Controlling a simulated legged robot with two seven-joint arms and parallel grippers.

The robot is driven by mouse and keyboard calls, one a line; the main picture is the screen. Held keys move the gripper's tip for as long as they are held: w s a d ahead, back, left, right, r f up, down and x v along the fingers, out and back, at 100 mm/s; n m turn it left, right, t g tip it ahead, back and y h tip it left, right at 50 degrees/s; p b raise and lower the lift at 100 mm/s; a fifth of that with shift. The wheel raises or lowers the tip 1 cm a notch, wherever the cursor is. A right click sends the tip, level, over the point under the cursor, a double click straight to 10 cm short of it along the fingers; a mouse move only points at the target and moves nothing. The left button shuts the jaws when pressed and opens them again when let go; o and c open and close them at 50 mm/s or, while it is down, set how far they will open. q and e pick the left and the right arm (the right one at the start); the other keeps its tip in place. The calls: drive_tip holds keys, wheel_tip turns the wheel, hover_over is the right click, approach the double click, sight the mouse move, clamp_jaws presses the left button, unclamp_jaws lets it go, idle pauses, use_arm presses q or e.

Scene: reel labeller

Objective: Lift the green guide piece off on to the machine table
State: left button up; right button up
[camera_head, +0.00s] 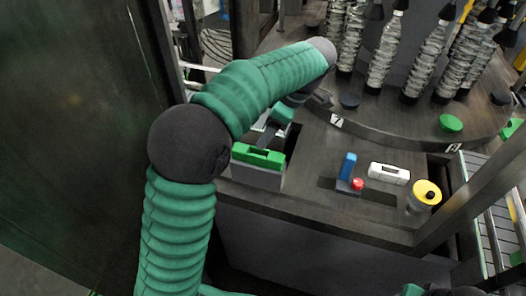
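The green guide piece (258,155) sits on top of a grey block (257,178) at the near left edge of the machine table (310,165). It has a dark slot in its face. My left arm reaches over from the left and bends back down. My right gripper is not seen; only a bit of what looks like my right arm shows at the bottom right edge.
On the table's right are a blue upright block (347,166), a red knob (357,184), a white piece (389,173) and a yellow-topped round part (427,193). Several clear bottles (383,60) stand on the carousel behind. A grey frame post (475,195) crosses the right.

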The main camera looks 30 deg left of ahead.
sight(258, 153)
use_arm(q)
drive_tip(key=x, duration=0.4)
drive_tip(key=shift+s+f, duration=0.1)
drive_tip(key=shift+f, duration=0.2)
drive_tip(key=f, duration=0.1)
drive_tip(key=w+a+f, duration=0.1)
drive_tip(key=f+p, duration=0.1)
drive_tip(key=shift+w+a+f, duration=0.15)
drive_tip(key=shift+w+f, duration=0.2)
drive_tip(key=shift+f, duration=0.05)
drive_tip(key=x, duration=0.1)
drive_tip(key=p+x, duration=0.1)
drive_tip(key=x, duration=0.1)
drive_tip(key=shift+s+f, duration=0.3)
drive_tip(key=shift+f, duration=0.3)
drive_tip(key=shift+w+f, duration=0.1)
drive_tip(key=shift+w, duration=0.05)
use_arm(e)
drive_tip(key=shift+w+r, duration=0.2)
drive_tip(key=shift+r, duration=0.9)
use_arm(q)
drive_tip(key=shift+w, duration=0.1)
drive_tip(key=shift+c, duration=1.3)
drive_tip(key=c, duration=0.9)
clamp_jaws()
